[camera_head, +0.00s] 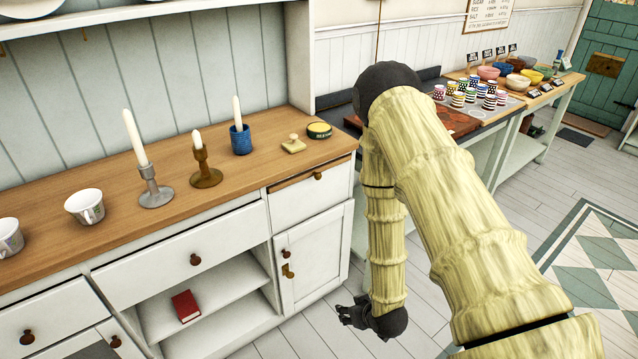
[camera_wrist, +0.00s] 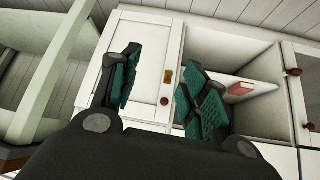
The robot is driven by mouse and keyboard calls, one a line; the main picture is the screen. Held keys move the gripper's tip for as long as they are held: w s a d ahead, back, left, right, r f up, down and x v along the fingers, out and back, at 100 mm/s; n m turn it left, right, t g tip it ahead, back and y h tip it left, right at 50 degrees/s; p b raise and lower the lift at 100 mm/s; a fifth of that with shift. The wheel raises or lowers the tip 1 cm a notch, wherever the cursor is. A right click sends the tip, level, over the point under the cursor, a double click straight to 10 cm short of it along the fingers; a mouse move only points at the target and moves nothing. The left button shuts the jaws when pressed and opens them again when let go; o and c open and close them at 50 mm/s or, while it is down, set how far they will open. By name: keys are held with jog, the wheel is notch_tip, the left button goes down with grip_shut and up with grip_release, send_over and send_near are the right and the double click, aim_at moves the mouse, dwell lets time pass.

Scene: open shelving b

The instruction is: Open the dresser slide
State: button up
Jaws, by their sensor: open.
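The white dresser (camera_head: 180,245) has a wooden top. In the wrist view, which looks upside down, my open, empty gripper (camera_wrist: 160,92) faces the door (camera_wrist: 140,65); the slide is not visible there.
Candlesticks (camera_head: 205,170), a blue candle holder (camera_head: 241,140), cups (camera_head: 85,206), a butter-coloured block (camera_head: 294,144) and a round tin (camera_head: 319,130) stand on the dresser top. A red book (camera_head: 186,306) lies on the open shelf. A table with cups (camera_head: 465,93) stands behind my arm. The floor is clear.

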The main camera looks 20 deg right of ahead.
jog(key=w+d+r+n+t+y+b, duration=0.1)
jog(key=w+r+t, duration=0.1)
jog(key=w+r, duration=0.35)
jog(key=w+d+r+n+t+b, duration=0.1)
jog(key=w+d+r+t, duration=0.15)
jog(key=w, duration=0.65)
jog(key=n+t+y+b, duration=0.2)
jog(key=n+t+y, duration=0.1)
jog(key=t+y, duration=0.15)
send_near(320, 178)
jog(key=shift+h, duration=0.25)
jog(key=p+x, duration=0.1)
jog(key=x, duration=0.8)
jog(key=shift+w+a+r+p, duration=0.15)
jog(key=shift+w+a+p, duration=0.05)
jog(key=shift+a+p, duration=0.1)
grip_shut()
